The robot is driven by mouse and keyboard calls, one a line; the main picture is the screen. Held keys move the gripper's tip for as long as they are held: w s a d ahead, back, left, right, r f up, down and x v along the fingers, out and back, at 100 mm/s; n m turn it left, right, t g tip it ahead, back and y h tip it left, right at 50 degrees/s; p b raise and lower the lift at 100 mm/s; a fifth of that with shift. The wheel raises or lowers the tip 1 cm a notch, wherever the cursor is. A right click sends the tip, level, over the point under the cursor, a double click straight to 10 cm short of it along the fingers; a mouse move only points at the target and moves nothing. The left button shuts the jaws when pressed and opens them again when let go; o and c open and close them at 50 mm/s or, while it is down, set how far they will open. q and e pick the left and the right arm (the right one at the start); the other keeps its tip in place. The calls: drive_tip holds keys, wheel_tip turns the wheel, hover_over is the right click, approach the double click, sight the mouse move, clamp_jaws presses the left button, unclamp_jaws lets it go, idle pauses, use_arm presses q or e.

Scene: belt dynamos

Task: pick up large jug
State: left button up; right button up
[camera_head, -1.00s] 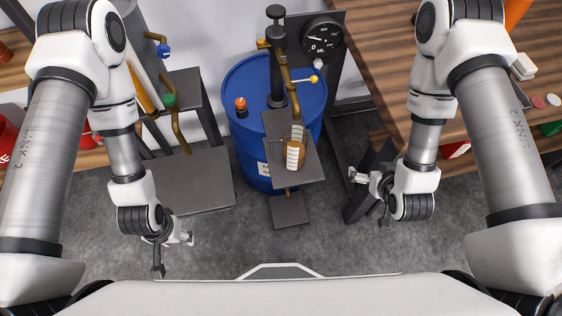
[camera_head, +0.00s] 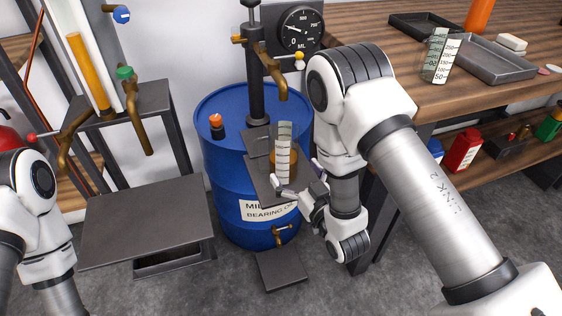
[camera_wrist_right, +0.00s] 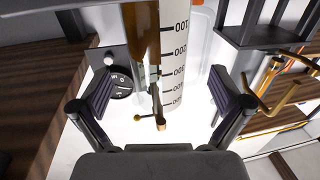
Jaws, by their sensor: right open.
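The large jug (camera_head: 284,150), a tall measure with a white scale strip and amber colouring at its side, stands on a small dark shelf (camera_head: 257,180) in front of the blue drum. My right gripper (camera_head: 296,178) is open at the jug's lower right side in the head view. In the right wrist view the jug (camera_wrist_right: 173,55) appears between the two spread fingers (camera_wrist_right: 172,95), and neither finger visibly touches it. How far the jug reaches in between them I cannot tell. My left gripper is out of view; only part of that arm shows at lower left.
The blue drum (camera_head: 222,180) has a pump with a brass spout above the jug and a dial (camera_head: 301,28) behind. A smaller graduated jug (camera_head: 440,58) stands on the wooden bench beside grey trays (camera_head: 485,62). A dark low table (camera_head: 150,222) is at left.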

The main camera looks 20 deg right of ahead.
drive_tip(key=w, duration=0.5)
drive_tip(key=shift+a+f+b, duration=0.1)
drive_tip(key=shift+a+b, duration=0.2)
drive_tip(key=shift+a, duration=0.05)
drive_tip(key=c, duration=1.7)
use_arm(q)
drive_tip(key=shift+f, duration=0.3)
use_arm(e)
drive_tip(key=shift+o, duration=0.2)
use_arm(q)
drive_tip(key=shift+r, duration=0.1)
